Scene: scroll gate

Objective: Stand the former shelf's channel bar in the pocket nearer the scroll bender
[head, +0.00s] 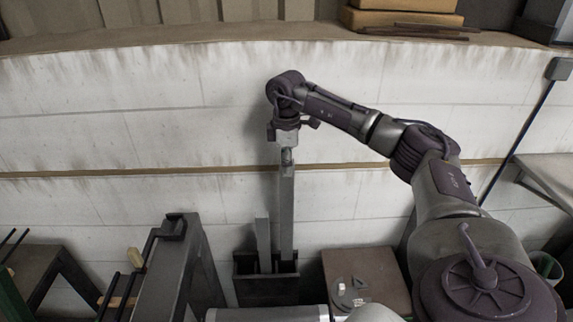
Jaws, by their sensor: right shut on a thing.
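My right gripper (287,153) points down and is shut on the top of a long grey channel bar (287,213). The bar hangs upright, and its lower end is at the right part of a dark pocketed box (266,290). The box's edge hides the bar's foot, so I cannot tell whether it touches the bottom. A shorter grey bar (263,241) stands upright in the left part of the box. A dark metal stand with a bracket and a wooden handle (180,250) is left of the box; I cannot tell if it is the scroll bender. My left gripper is not in view.
A dark bench (40,262) is at the left, and a shelf (548,172) at the right. A pale block wall (150,140) is behind.

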